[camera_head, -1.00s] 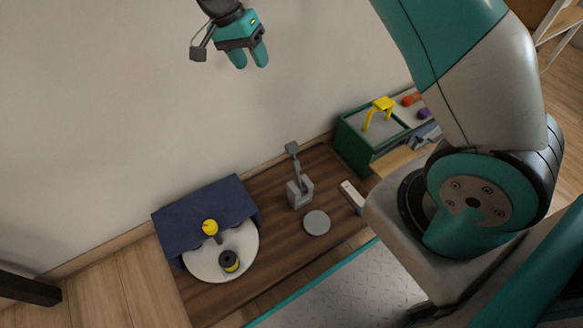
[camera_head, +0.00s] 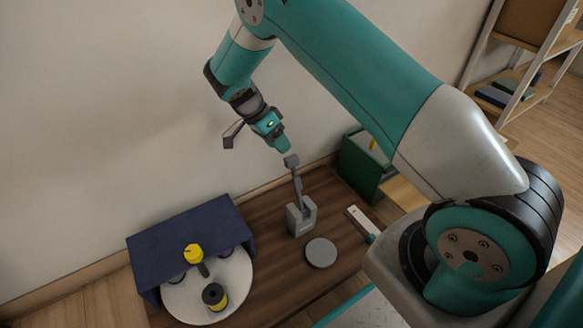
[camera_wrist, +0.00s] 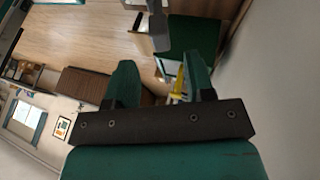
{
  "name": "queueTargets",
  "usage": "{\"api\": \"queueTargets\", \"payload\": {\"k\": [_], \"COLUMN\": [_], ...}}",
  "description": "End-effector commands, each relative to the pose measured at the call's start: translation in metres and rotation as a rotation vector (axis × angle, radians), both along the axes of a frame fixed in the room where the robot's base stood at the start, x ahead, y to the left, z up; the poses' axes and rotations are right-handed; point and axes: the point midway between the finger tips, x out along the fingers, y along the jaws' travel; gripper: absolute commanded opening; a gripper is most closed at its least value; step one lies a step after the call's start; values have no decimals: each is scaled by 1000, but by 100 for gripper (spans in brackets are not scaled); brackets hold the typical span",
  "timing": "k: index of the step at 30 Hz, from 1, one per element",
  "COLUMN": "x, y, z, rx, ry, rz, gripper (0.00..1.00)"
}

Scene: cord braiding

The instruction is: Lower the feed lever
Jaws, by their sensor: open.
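The grey feed lever (camera_head: 297,187) stands up from a grey block (camera_head: 301,220) on the brown wooden table, its handle leaning slightly left with a square end on top. My gripper (camera_head: 281,144) is just above that top end in the head view, fingers pointing down and to the right. In the wrist view my gripper (camera_wrist: 163,70) shows its two teal fingers apart with nothing held. A grey bar, which looks like the lever (camera_wrist: 158,25), comes in from the top of that view, roughly in line with the gap. I cannot tell whether the gripper touches the lever.
A white round plate (camera_head: 235,295) with yellow and black spools stands left, before a dark blue housing (camera_head: 185,238). A grey disc (camera_head: 321,252) and a white-grey bar (camera_head: 361,220) lie near the block. A green box (camera_head: 360,176) stands at the right. The wall is close behind.

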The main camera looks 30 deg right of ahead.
Motion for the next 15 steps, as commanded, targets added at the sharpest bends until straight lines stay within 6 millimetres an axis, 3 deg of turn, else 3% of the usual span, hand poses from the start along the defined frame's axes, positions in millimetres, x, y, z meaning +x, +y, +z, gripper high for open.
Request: {"api": "queueTargets", "payload": {"k": [1,6,15], "x": [-4,-15,-23], "y": [-5,-18,-28], "z": [-16,-44,-65], "rx": [0,0,1], "ry": [3,2,-1], "rz": [-1,-1,1], "gripper": [49,49,49]}}
